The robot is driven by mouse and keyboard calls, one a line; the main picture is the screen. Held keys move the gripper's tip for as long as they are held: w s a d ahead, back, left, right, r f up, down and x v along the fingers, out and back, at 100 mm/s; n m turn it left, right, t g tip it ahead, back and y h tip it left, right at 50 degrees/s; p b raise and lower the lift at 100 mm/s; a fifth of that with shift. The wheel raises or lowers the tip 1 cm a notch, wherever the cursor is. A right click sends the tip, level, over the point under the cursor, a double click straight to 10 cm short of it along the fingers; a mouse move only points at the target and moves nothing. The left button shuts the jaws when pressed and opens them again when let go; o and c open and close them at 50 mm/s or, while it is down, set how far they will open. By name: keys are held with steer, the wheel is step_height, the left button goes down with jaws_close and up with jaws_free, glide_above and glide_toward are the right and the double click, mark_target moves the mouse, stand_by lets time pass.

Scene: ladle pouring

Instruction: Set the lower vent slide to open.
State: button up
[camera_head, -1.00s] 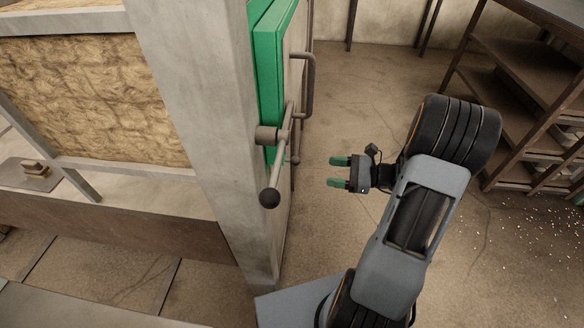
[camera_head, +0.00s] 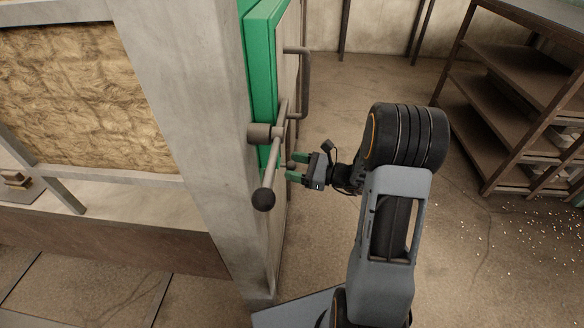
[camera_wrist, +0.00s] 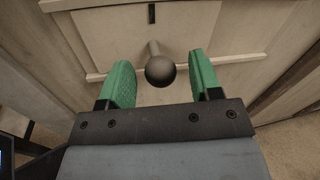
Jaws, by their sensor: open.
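The lower vent slide (camera_wrist: 135,25) shows in the wrist view as a pale flat plate between two rails, with a short stem and a round dark knob (camera_wrist: 160,72). My gripper (camera_head: 297,167) is open at the green door's outer face, its green fingertips close to that face. In the wrist view my gripper (camera_wrist: 160,62) has one finger on each side of the knob, with a gap on both sides. It is not shut on the knob. Whether the fingertips reach past the knob is hard to tell. The slide plate is hidden in the head view.
A long door lever with a ball end (camera_head: 263,199) juts out just left of my gripper. A bent bar handle (camera_head: 304,85) is above it. The concrete post (camera_head: 190,110) stands left. Brown shelves (camera_head: 510,100) stand at the right, with open floor between.

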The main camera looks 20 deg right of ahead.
steer(key=shift+w+a, duration=0.35)
steer(key=shift+a, duration=0.2)
jaws_close()
